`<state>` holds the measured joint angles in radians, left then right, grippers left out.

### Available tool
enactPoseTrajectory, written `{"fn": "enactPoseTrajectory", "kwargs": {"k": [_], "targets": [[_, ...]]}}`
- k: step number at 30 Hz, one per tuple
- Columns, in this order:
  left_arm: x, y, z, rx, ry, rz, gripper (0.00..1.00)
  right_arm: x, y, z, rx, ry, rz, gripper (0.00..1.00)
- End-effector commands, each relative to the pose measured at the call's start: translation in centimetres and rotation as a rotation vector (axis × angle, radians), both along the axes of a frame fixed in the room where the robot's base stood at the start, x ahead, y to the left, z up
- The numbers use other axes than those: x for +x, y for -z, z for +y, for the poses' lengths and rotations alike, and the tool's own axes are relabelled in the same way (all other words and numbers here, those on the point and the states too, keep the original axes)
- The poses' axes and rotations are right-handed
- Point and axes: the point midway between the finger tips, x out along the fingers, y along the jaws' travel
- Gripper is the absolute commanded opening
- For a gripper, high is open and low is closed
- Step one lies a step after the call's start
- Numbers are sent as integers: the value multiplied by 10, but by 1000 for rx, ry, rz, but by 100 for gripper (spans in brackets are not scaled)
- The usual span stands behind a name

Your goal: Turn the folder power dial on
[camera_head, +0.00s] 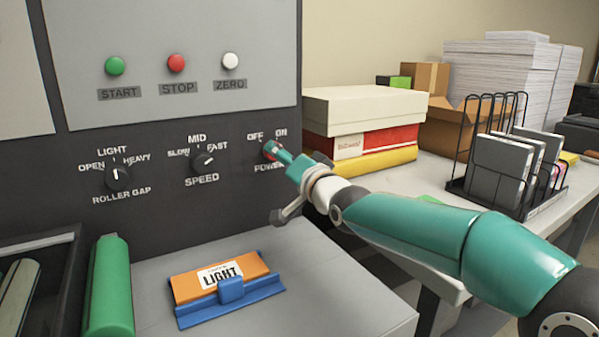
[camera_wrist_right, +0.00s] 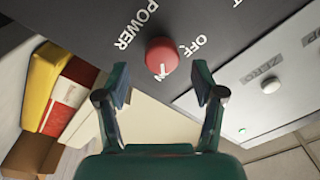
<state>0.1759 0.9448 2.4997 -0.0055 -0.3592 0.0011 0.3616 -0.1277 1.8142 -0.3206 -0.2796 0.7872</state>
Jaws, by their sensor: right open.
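The folder power dial (camera_head: 270,150) is a red knob on the dark panel, under the OFF and ON labels and above POWER. In the right wrist view the dial (camera_wrist_right: 162,54) sits ahead of the gap between my right fingertips, with a white mark near its lower edge. I cannot tell its setting for sure. My right gripper (camera_wrist_right: 163,82) is open and empty, one finger on each side of the dial's line; contact is not clear. In the head view my right gripper (camera_head: 284,158) partly covers the dial and the POWER label. My left gripper is not in view.
The speed dial (camera_head: 204,160) and roller gap dial (camera_head: 118,178) lie to the left, with start, stop and zero buttons (camera_head: 230,62) above. Boxes (camera_head: 365,108) stand close on the right.

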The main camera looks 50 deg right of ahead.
Motion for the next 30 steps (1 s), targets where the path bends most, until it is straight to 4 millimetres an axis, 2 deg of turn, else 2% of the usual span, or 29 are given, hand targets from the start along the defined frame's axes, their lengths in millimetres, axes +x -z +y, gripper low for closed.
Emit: {"fn": "enactPoseTrajectory", "kwargs": {"k": [1, 6, 12, 17, 30], "targets": [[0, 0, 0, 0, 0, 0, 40, -12, -1, 3, -1, 1, -3, 68], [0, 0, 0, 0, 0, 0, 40, -44, 2, 13, 0, 2, -1, 68], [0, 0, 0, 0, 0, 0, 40, -70, 5, 22, -1, 1, 2, 68], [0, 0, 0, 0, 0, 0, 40, -76, 6, 24, 1, 1, 2, 68], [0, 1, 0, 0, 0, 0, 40, -76, 6, 24, 1, 1, 2, 68]]}}
